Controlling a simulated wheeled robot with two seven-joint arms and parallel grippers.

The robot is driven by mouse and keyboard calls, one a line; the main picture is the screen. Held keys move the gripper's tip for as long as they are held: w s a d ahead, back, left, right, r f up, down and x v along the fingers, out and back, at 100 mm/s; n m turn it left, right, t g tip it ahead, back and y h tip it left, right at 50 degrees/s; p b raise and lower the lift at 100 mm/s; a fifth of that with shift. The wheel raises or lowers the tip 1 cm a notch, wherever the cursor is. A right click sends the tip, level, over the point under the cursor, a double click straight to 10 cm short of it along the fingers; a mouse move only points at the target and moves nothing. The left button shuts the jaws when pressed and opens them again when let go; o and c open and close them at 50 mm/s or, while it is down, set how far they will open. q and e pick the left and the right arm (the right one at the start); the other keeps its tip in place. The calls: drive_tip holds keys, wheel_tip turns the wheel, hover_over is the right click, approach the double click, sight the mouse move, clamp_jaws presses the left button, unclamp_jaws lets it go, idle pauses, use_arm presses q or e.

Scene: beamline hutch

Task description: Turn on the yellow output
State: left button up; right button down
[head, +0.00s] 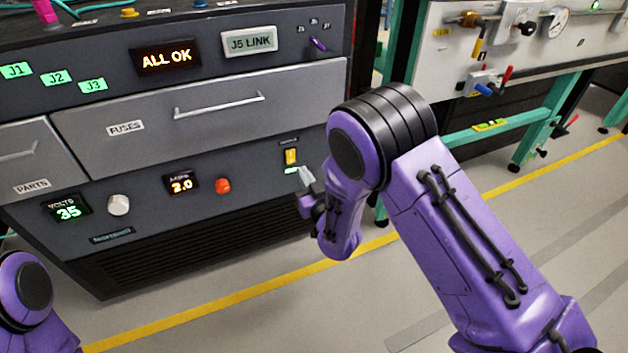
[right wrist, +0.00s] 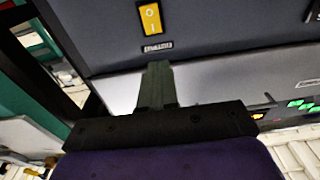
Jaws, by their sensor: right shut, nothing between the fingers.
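The yellow output switch (head: 290,157) is a small upright rocker at the right end of the cabinet's lower panel. It also shows at the top of the right wrist view (right wrist: 150,18), with its O and I marks and a small label beside it. A small pale green strip (head: 292,170) shows just below the switch in the head view. My right gripper (head: 305,177) is shut and empty, its fingertips just below and right of the switch. In the right wrist view the shut fingers (right wrist: 158,66) appear apart from the switch. My left gripper is out of view.
The same panel holds a white knob (head: 119,205), a red knob (head: 222,185), a volts display (head: 67,207) and an amps display (head: 181,183). A grey fuses drawer (head: 210,118) with a protruding handle is above. Open floor lies in front.

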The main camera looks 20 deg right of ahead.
drive_tip(key=s, duration=0.5)
drive_tip(key=shift+d+r+p, duration=0.15)
drive_tip(key=shift+r+p, duration=0.15)
drive_tip(key=shift+p, duration=0.05)
drive_tip(key=s+d+f+m+g+h, duration=0.4)
drive_tip(key=s+f+g, duration=0.3)
drive_tip(key=s+f, duration=0.5)
drive_tip(key=s+d+f+m+g, duration=0.2)
drive_tip(key=s+d+f+g, duration=0.15)
drive_tip(key=s+f, duration=0.45)
drive_tip(key=s+d+f+m+g, duration=0.15)
drive_tip(key=s+f+g, duration=0.35)
drive_tip(key=s, duration=0.7)
wheel_tip(320, 180, up, 30)
drive_tip(key=s+p, duration=0.1)
drive_tip(key=p, duration=2.9)
drive_tip(key=shift+s, duration=0.15)
